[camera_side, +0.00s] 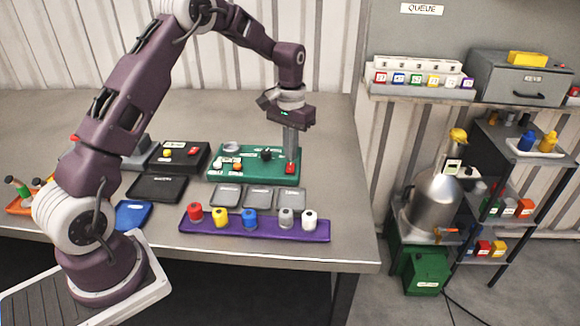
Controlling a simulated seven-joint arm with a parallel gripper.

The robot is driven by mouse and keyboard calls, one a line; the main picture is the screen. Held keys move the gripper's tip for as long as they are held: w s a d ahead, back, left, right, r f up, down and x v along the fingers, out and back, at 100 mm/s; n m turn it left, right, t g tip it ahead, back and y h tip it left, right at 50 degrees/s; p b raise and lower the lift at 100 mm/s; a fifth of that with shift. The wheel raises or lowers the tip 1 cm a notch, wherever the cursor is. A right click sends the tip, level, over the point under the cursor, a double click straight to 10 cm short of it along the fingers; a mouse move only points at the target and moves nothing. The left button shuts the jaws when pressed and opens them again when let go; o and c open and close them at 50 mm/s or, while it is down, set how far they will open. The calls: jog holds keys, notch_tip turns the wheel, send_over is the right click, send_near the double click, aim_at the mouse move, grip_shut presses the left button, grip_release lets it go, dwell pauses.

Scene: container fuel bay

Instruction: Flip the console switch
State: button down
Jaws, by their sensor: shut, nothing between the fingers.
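A green console (255,177) stands on the grey table and carries several small controls, among them a black knob and small buttons. A red switch (290,168) sits at its right end. My gripper (290,157) is shut and empty, pointing straight down over the right end of the console. Its fingertips are just above or behind the red switch; I cannot tell whether they touch it. The fingers hide part of the console behind them.
A black box (188,147) with yellow and red controls stands left of the console. Small grey trays (263,205) and a purple tray (315,234) with several coloured cylinders lie in front. Shelves with a metal tank (435,203) stand right, beyond the table edge.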

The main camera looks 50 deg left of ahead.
aim_at(291, 164)
jog(key=shift+f, duration=0.9)
dwell(0.6)
jog(key=shift+r, duration=3.5)
jog(key=s+d+r+m+t, duration=0.1)
jog(key=s+d+r, duration=0.3)
jog(key=s+r, duration=0.2)
jog(key=s+d+r+t, duration=0.1)
jog(key=s+d+r, duration=0.35)
jog(key=r, duration=0.25)
jog(key=s+d+m+t, duration=0.1)
jog(key=s+d, duration=0.1)
jog(key=s, duration=0.8)
jog(key=s+d+m+t, duration=0.1)
jog(key=s+d+t, duration=0.1)
jog(key=s, duration=0.9)
jog(key=shift+s+d+f+t, duration=0.25)
jog(key=shift+d+f+t, duration=0.05)
jog(key=shift+d, duration=0.2)
